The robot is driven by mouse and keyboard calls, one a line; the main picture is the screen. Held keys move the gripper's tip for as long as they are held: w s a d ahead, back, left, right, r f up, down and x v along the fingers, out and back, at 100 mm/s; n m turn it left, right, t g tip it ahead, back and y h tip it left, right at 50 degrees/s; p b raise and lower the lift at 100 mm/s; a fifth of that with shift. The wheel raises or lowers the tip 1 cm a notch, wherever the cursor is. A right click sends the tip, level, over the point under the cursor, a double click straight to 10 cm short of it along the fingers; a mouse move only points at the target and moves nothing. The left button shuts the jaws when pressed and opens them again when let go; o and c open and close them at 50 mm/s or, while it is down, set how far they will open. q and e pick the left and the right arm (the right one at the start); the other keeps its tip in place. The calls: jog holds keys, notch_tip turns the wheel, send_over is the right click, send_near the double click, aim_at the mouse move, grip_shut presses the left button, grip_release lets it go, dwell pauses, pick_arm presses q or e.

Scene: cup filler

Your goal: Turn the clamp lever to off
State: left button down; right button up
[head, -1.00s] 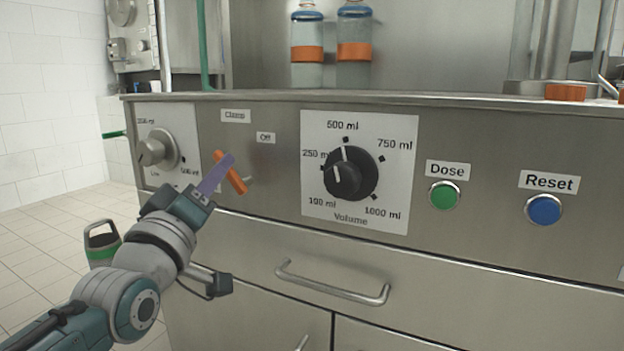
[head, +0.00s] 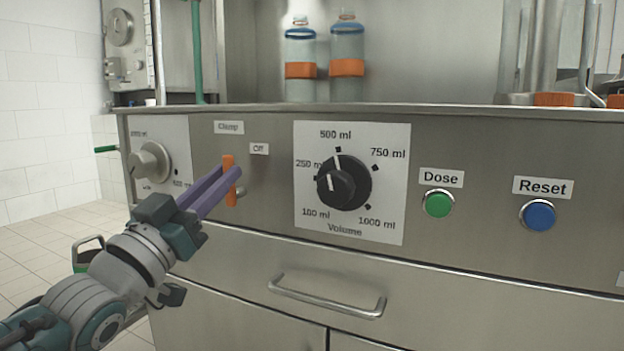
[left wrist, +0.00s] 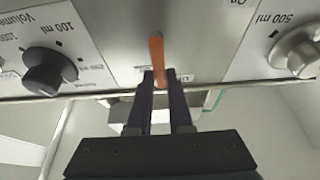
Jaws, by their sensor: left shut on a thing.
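Part of the lever's middle is hidden behind the fingers. In the left wrist view the lever (left wrist: 157,50) runs between the two dark fingertips (left wrist: 160,76). My right gripper is not in view.
A grey knob (head: 150,162) sits left of the lever, and the black volume knob (head: 344,183) sits right of it. Further right are the green Dose button (head: 438,203) and blue Reset button (head: 538,215). A drawer handle (head: 327,297) sticks out below.

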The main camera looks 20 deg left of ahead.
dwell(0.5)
pick_arm(q)
jog(key=c, duration=0.8)
grip_release()
jog(key=p+v, duration=0.1)
jog(key=v, duration=0.9)
jog(key=shift+r+p, duration=0.1)
jog(key=shift+p, duration=0.3)
